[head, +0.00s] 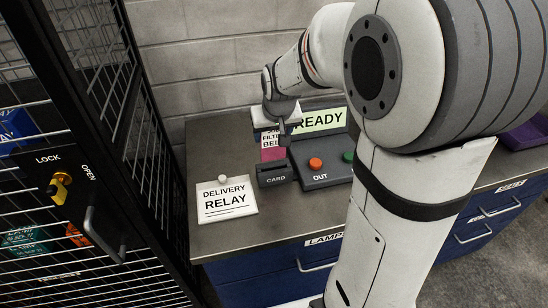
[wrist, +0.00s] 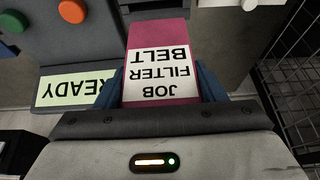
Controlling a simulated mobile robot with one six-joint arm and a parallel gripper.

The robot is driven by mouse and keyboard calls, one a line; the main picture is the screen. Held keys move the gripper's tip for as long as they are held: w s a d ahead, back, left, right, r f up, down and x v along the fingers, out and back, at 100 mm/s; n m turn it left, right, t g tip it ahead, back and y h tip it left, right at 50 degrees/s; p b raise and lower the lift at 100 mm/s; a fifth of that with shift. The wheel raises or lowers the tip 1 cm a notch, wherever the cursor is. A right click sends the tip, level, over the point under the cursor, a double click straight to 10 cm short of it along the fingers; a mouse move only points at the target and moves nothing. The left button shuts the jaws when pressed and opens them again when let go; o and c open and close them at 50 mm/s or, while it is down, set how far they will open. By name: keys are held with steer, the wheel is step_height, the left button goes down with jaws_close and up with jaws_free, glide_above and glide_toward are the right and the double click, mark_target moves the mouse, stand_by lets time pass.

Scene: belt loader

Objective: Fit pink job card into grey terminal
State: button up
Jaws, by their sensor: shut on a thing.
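The pink job card (head: 273,154), with a white label reading "JOB FILTER BELT", is held in my gripper (head: 283,132). In the wrist view the card (wrist: 158,34) lies between the two fingers of my gripper (wrist: 160,82), its bare pink end pointing away from the palm. The grey terminal (head: 325,179) stands on the counter with a lit "READY" screen, an orange button and a green button. Its dark block marked "CARD" (head: 276,179) is just in front of the card's lower end. I cannot tell whether the card's end touches or enters the slot.
A white "DELIVERY RELAY" plate (head: 226,201) with a knob lies on the counter (head: 212,145), left of the terminal. A black mesh cage (head: 130,120) with a yellow lock knob (head: 60,188) stands at left. A brick wall is behind. Blue drawers (head: 270,283) are below.

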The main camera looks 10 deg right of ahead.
mark_target(274, 149)
steer(key=shift+f, duration=3.6)
steer(key=shift+f, duration=0.25)
steer(key=o, duration=1)
steer(key=shift+r, duration=0.1)
steer(key=shift+s+r, duration=0.1)
steer(key=shift+r, duration=0.3)
steer(key=v, duration=1.1)
steer(key=shift+g, duration=0.7)
steer(key=s, duration=1.8)
steer(key=shift+d+r, duration=0.1)
steer(key=shift+d, duration=0.2)
